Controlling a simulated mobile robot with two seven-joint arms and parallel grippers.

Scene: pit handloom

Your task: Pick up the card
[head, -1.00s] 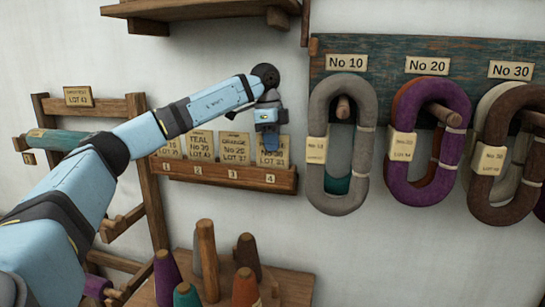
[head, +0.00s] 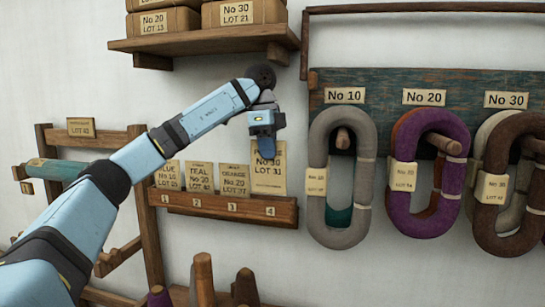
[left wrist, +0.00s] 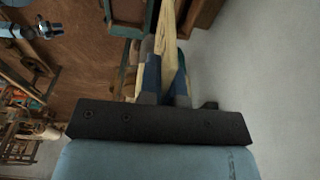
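The card (head: 268,178), a tan tag reading No 30 LOT 31, stands upright above slot 4 of the wooden card rack (head: 250,208). It rises higher than the other cards, its lower edge near the rack's front lip; I cannot tell whether it is clear of the slot. My left gripper (head: 266,150) points down and is shut on its upper part, covering some print. In the left wrist view the card (left wrist: 167,40) runs between the two blue fingers (left wrist: 165,82). A blue arm part at that view's upper left may be my right arm; its fingers are unclear.
Cards for blue, teal and orange (head: 235,179) stand in slots 1 to 3. Yarn hanks (head: 340,225) hang on pegs to the right. A shelf with boxes (head: 205,42) is above, and cones (head: 245,288) stand below.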

